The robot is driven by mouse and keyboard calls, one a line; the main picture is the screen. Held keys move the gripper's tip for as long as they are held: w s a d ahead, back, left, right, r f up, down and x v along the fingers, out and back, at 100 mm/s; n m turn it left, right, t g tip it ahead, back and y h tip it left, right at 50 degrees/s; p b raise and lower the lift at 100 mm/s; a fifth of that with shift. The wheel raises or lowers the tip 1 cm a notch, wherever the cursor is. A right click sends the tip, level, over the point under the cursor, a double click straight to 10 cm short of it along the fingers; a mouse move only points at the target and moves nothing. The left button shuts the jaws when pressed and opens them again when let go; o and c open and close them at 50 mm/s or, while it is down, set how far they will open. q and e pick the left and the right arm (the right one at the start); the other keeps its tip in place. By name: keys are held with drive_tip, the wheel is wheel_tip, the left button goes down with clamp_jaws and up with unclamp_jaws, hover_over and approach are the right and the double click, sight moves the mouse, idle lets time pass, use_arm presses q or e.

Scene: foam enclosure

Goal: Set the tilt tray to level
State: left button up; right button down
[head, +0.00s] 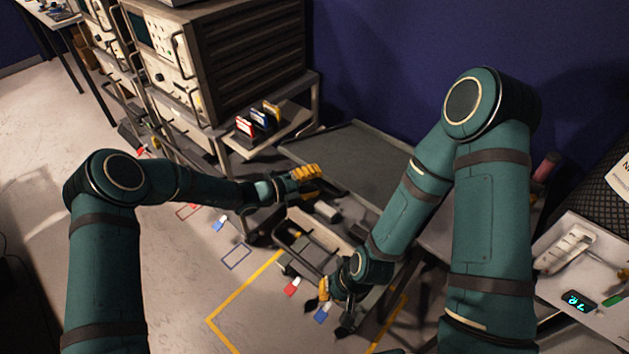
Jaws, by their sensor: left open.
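The tilt tray (352,150) is a dark grey flat panel with a thin raised rim, in the middle of the head view against the blue wall. I cannot tell its exact tilt from this angle. My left gripper (312,173), with yellow fingers, is open over the tray's left front edge; contact is unclear. My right gripper (324,292) is lower, in front of the tray, near the metal frame and bar (300,240) under it. Its fingers are small and partly hidden, so whether it holds anything is unclear. My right arm covers the tray's right side.
A rack of instruments (215,60) stands left of the tray, with a low shelf of coloured boxes (258,118). A white-topped bench (590,260) with a small display (578,300) is at right. Yellow tape (240,285) marks the floor, which is open at left.

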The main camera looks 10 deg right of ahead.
use_arm(q)
drive_tip(key=shift+c, duration=0.4)
clamp_jaws()
drive_tip(key=shift+s+a+f+b, duration=0.1)
drive_tip(key=shift+f+b, duration=0.3)
wheel_tip(320, 180, down, 9)
drive_tip(key=s+a+h+b, duration=0.1)
drive_tip(key=b, duration=0.3)
drive_tip(key=shift+s+a+r+m+t, duration=0.15)
drive_tip(key=shift+s+a+m+t, duration=0.15)
drive_tip(key=shift+a, duration=0.05)
